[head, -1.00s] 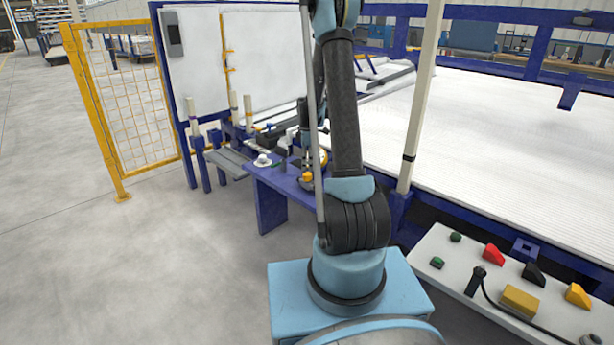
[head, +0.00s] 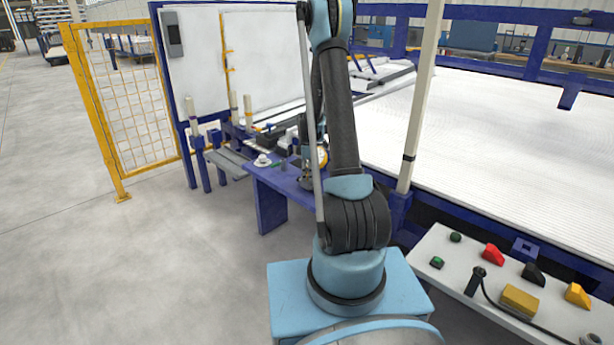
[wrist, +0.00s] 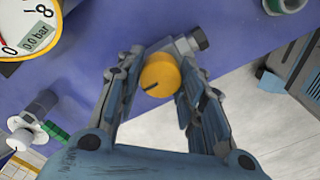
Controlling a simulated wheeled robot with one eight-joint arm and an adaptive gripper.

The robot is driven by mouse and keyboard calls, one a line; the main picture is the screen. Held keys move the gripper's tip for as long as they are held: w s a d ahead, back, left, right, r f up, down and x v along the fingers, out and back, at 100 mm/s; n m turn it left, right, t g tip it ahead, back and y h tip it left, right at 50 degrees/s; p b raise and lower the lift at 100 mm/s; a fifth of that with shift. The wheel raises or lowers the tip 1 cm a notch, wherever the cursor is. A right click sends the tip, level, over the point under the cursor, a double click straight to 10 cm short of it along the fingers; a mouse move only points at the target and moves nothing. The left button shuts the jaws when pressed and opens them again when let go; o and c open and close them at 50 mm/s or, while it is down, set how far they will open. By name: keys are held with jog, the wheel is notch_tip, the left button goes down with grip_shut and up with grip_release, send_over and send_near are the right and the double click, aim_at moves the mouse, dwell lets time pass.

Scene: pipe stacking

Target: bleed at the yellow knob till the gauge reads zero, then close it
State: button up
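The yellow knob (wrist: 160,75) shows in the wrist view, on a grey fitting above the blue bench. Its dark mark points down and to the left. My gripper (wrist: 162,68) has one finger on each side of the knob, very close to it; I cannot tell whether they touch it. The gauge (wrist: 22,22), with a yellow rim, is cut off at the top left, and its display reads 0.0 bar. In the head view the gauge (head: 322,157) shows as a small yellow rim beside my arm. The knob is hidden there.
The blue bench (head: 268,200) carries a white part (head: 262,160) left of my arm. A control panel (head: 455,262) with coloured switches stands at the right. A yellow mesh fence (head: 118,100) is at the left, with clear floor before it.

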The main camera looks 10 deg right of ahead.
jog(key=shift+c, duration=1.4)
jog(key=shift+m, duration=0.3)
jog(key=m, duration=0.3)
jog(key=shift+m, duration=0.3)
jog(key=m, duration=0.4)
jog(key=shift+w+m, duration=0.1)
jog(key=shift+m, duration=0.2)
jog(key=m, duration=0.4)
jog(key=shift+m, duration=2.5)
